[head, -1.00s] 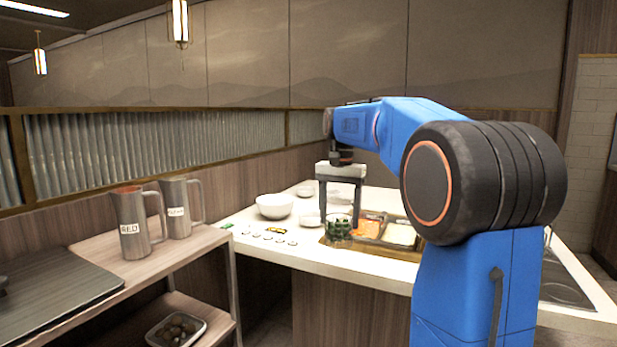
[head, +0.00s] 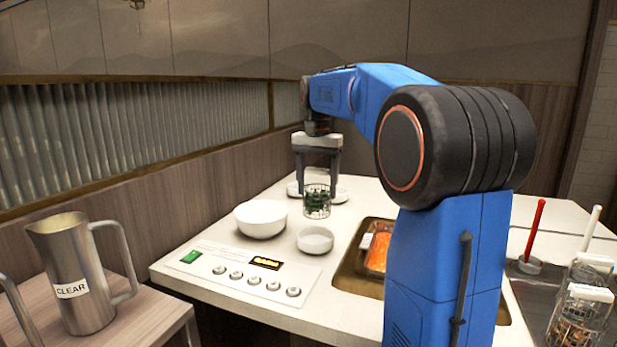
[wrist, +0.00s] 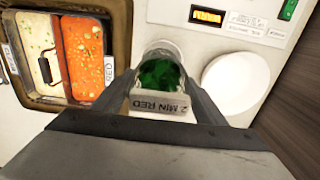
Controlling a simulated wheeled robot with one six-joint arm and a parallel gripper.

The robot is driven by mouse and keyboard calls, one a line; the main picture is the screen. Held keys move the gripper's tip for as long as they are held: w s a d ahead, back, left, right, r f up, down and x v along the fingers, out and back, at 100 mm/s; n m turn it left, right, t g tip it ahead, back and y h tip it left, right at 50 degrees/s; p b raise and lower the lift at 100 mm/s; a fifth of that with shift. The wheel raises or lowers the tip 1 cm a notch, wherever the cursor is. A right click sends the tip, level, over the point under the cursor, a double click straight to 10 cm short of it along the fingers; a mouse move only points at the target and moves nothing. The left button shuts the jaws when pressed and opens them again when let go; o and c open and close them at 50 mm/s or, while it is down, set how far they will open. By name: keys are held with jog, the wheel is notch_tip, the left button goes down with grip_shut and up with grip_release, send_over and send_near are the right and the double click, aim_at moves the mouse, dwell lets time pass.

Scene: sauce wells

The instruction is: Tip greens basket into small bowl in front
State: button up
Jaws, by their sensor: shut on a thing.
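The greens basket (head: 317,203) is a wire basket with dark green leaves inside. My gripper (head: 317,180) is shut on it and holds it upright, behind the small white bowl (head: 315,241) in the head view. Whether its bottom clears the counter is hard to tell. In the wrist view the basket (wrist: 162,76) sits between the fingers, with a "2 MIN RED" tag (wrist: 160,105) on its near side.
A larger white bowl (head: 262,220) stands left of the small bowl. A sauce tray (head: 350,270) with orange sauce (head: 378,252) is at right. A button panel (head: 245,270) lies in front. Small dishes (head: 340,194) sit behind the basket. A "CLEAR" pitcher (head: 78,275) stands at lower left.

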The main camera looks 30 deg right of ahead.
jog(key=shift+w+d, duration=0.15)
jog(key=shift+w, duration=0.3)
jog(key=shift+f, duration=4.1)
jog(key=shift+w, duration=0.1)
